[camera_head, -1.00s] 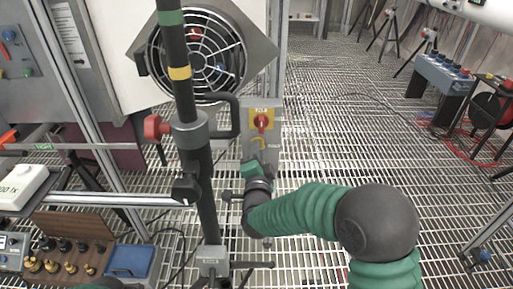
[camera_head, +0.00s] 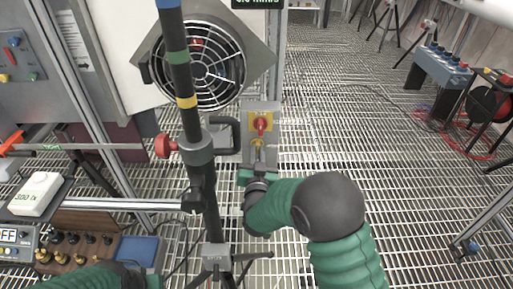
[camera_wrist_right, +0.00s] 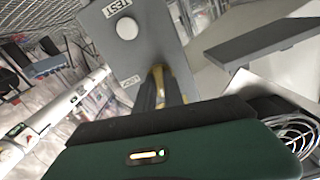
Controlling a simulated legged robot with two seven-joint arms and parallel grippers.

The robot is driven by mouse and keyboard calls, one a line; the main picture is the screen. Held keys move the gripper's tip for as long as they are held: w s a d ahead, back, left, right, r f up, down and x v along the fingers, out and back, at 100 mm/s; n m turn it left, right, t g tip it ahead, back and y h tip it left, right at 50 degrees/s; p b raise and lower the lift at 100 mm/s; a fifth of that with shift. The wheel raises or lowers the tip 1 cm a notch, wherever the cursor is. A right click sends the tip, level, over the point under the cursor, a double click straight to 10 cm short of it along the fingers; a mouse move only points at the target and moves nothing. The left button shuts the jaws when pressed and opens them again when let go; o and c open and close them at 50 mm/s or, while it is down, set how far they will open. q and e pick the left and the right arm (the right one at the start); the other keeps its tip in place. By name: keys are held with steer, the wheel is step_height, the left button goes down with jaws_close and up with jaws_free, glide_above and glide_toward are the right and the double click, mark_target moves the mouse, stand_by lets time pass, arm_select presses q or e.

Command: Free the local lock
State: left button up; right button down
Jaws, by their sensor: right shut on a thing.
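A grey switch box (camera_head: 270,113) stands beyond the black pole. It bears a yellow plate with a red rotary switch (camera_head: 262,124). A small yellow lock (camera_head: 257,144) hangs just below the switch. My right gripper (camera_head: 258,161) reaches up to it from below and is shut on it; the fingers hide part of it. In the right wrist view the grey box (camera_wrist_right: 140,50) shows a white round button and labels, with a yellow piece (camera_wrist_right: 158,84) at the dark fingers. My left arm shows at the bottom left; its gripper is out of view.
Panels and a blue box (camera_head: 137,250) fill the left. Open grating floor (camera_head: 345,130) lies to the right.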

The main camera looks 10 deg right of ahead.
steer(key=shift+n+p, duration=0.6)
steer(key=shift+n, duration=0.5)
steer(key=c, duration=1.4)
jaws_free()
steer(key=shift+c, duration=0.2)
steer(key=p+v, duration=0.3)
steer(key=v, duration=1.3)
steer(key=shift+s, duration=0.45)
